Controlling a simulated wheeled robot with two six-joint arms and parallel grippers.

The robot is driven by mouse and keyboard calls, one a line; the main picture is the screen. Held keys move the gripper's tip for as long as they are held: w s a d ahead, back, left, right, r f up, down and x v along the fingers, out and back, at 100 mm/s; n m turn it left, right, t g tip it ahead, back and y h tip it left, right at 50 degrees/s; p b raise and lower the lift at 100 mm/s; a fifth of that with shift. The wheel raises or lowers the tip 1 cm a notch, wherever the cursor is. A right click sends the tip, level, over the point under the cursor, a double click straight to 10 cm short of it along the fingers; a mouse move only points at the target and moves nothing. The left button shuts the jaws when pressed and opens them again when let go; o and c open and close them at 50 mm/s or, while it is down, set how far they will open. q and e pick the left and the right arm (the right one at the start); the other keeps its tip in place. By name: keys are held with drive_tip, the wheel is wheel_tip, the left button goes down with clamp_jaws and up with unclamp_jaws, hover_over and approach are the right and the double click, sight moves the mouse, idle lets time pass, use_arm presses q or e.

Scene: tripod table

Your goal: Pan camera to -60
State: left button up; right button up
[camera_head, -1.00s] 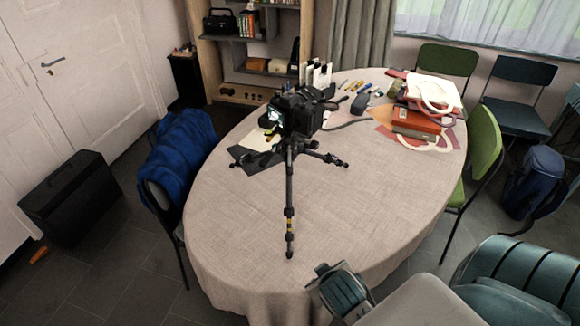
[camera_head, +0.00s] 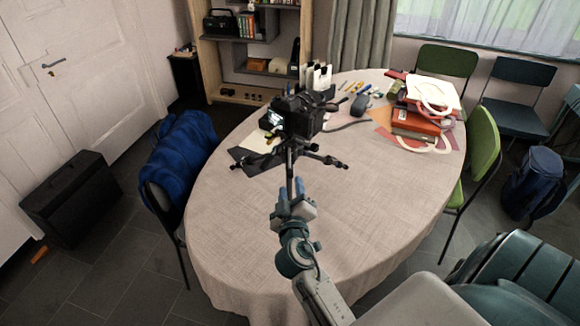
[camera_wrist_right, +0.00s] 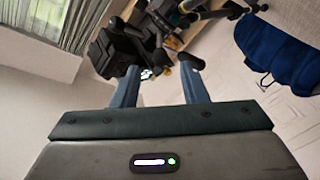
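The black camera (camera_head: 298,115) sits on its tripod on the table, its lit screen facing left and toward me. It also shows in the right wrist view (camera_wrist_right: 118,48), upside down beyond my fingers. A dark tripod bar (camera_head: 290,165) runs from under the camera toward me; its near end is hidden behind my right gripper (camera_head: 291,202). In the right wrist view my right gripper (camera_wrist_right: 160,76) has its two blue-grey fingers apart, with nothing clearly clamped between them. A dark knobbed tripod part lies close to the right fingertip; contact cannot be told. My left gripper is not in view.
The oval cloth-covered table (camera_head: 235,225) is bare at its near left. A red box and white-handled bag (camera_head: 425,100) lie at its right. A chair with a blue jacket (camera_head: 183,150) stands left, a green chair (camera_head: 483,150) right. A black case (camera_head: 72,195) stands on the floor.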

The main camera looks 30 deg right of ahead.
sight(290, 167)
drive_tip(key=p+x, duration=0.2)
drive_tip(key=x, duration=0.6)
drive_tip(key=shift+w+d+p, duration=0.15)
drive_tip(key=shift+d+p, duration=0.05)
drive_tip(key=shift+p, duration=0.1)
drive_tip(key=shift+f, duration=0.1)
clamp_jaws()
